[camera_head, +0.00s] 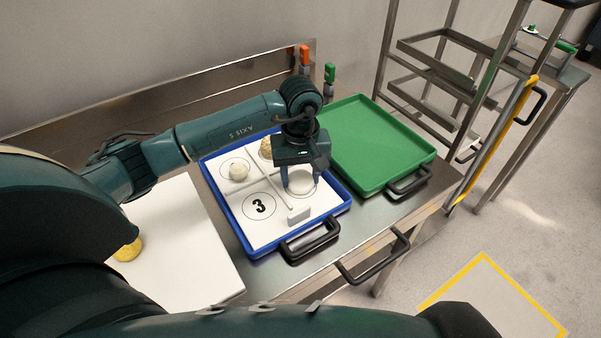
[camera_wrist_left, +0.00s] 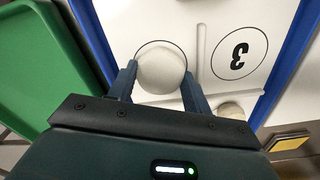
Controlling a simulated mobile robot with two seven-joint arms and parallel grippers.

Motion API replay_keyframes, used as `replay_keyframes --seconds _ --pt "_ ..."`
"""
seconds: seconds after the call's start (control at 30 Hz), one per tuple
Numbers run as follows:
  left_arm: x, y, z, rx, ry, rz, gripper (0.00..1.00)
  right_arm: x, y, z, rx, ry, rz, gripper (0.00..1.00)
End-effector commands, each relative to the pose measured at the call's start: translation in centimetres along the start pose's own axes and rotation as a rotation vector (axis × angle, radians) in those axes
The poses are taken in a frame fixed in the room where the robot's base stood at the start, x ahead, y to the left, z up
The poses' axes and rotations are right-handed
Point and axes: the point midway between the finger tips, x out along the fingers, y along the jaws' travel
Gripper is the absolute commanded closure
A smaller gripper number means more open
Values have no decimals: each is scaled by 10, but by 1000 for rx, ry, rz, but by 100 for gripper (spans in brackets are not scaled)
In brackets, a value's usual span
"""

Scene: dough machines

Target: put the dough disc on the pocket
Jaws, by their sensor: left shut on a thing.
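My left gripper (camera_head: 300,188) points down over the lower right pocket of the blue tray (camera_head: 257,253). It is shut on a pale round dough disc (camera_wrist_left: 160,70), one finger on each side. In the wrist view the disc covers much of a pocket's printed circle (camera_wrist_left: 141,47); I cannot tell whether it touches the tray. In the head view the disc is partly hidden by the fingers. The pocket marked 3 (camera_head: 260,206) is bare and shows in the wrist view (camera_wrist_left: 240,54). My right gripper is not in view.
A pale dough piece (camera_head: 239,171) and a golden, rough one (camera_head: 266,148) lie in the far pockets. A white block (camera_head: 299,214) stands near the front divider. An empty green tray (camera_head: 372,143) lies to the right. A white board (camera_head: 180,245) with a yellow piece (camera_head: 128,250) lies left.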

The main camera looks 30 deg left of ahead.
Motion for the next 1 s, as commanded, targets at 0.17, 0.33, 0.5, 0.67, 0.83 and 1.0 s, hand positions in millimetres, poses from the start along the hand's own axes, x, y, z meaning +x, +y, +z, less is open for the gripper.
replay_keyframes --seconds 0.17,0.33,0.5,0.67,0.83,1.0 --pt "2 0 0 0 0 0 42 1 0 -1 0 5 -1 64" --pt "1 0 0 0 0 0 42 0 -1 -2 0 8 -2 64" --pt "-6 0 -1 -1 2 1 42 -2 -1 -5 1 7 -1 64" --pt "-33 0 -2 0 7 3 42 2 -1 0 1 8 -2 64" --pt "-72 1 -1 1 6 4 42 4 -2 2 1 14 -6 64" --pt "-102 0 -1 0 4 2 42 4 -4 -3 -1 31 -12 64"
